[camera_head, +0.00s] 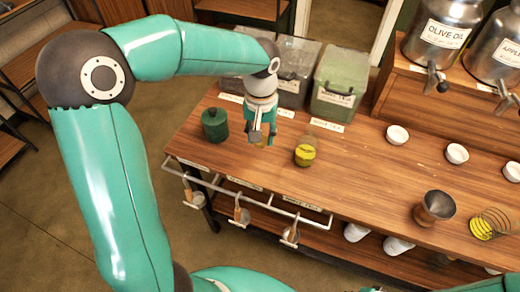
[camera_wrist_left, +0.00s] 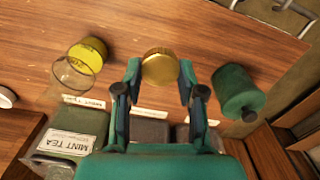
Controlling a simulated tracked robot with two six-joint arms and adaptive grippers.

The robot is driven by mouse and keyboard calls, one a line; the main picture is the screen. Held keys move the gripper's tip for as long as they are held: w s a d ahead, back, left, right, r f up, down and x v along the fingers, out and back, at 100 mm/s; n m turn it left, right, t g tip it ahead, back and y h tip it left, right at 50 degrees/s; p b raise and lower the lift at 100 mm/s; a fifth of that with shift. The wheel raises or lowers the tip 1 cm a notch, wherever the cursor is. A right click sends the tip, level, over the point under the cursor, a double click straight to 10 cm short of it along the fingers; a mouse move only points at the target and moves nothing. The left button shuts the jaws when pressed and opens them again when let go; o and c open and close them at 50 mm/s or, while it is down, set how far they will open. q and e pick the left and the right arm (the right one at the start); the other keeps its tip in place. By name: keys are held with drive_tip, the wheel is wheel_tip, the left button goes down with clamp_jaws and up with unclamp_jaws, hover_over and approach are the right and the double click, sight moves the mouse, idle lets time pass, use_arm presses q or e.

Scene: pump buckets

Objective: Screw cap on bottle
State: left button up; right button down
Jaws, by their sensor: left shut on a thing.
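The gold round cap (camera_wrist_left: 160,68) is between the fingertips of my left gripper (camera_wrist_left: 158,88) in the left wrist view. In the head view the left gripper (camera_head: 262,138) is shut on it above the table, and only a sliver of the cap (camera_head: 262,145) shows. A clear glass bottle (camera_head: 305,153) with yellow contents stands upright on the table, just right of the gripper, uncapped and apart from it. It also shows at the upper left of the left wrist view (camera_wrist_left: 82,62). My right gripper is not in view.
A dark green canister (camera_head: 215,125) stands left of the gripper. A green MINT TEA box (camera_head: 338,85) and a grey box (camera_head: 285,85) stand behind. The middle table is clear.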

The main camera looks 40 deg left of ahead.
use_arm(q)
wheel_tip(320, 180, up, 9)
idle(0.6)
